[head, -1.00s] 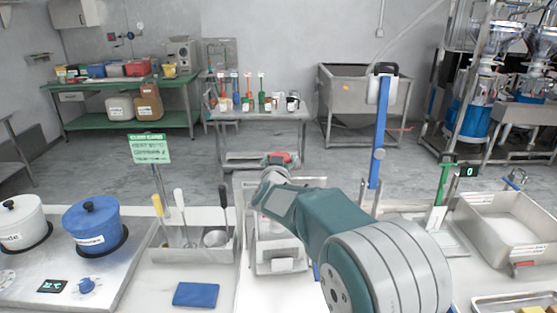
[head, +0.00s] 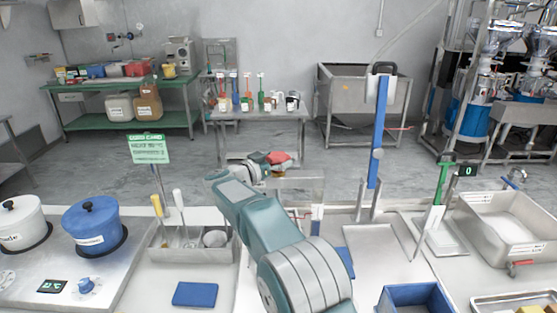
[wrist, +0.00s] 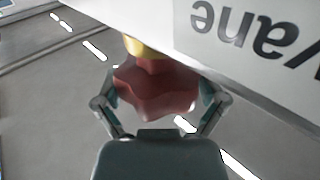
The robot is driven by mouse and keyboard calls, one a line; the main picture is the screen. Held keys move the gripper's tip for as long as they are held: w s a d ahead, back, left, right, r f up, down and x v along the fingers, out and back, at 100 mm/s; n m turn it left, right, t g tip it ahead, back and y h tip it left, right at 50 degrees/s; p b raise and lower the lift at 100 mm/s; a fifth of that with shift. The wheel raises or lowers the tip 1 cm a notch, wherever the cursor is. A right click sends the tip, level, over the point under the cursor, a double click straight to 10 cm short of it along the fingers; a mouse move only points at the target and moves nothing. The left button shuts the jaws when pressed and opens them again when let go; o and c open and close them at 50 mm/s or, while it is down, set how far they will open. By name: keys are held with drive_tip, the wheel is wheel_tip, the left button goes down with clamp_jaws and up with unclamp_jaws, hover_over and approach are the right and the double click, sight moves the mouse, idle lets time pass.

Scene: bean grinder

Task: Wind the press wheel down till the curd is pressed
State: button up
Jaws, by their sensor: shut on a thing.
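The red press wheel (head: 279,158) shows at the top of the press frame (head: 300,184) in the head view, behind my arm. In the wrist view it is a dark red lobed knob (wrist: 155,90) with a yellow collar (wrist: 142,47) beyond it. My gripper (wrist: 158,98) has one finger on each side of the knob and is shut on it. In the head view my gripper (head: 265,163) meets the wheel from its left. The curd cannot be made out; my arm covers part of the press.
A tall blue lever (head: 379,135) rises to the right of the press. A utensil caddy (head: 190,245) and blue pot (head: 91,228) stand left. A blue tray (head: 414,298) and steel basin (head: 512,228) lie right. A white lettered panel (wrist: 250,35) passes close above the knob.

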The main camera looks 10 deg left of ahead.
drive_tip(key=shift+s+a+r+m+g+h, duration=0.15)
drive_tip(key=shift+m+g+h, duration=0.15)
drive_tip(key=shift+m+h, duration=0.15)
idle(0.3)
drive_tip(key=o, duration=0.8)
drive_tip(key=shift+a, duration=0.1)
drive_tip(key=shift+a, duration=0.1)
drive_tip(key=v, duration=1.1)
drive_tip(key=shift+s+a, duration=0.25)
drive_tip(key=shift+s, duration=0.05)
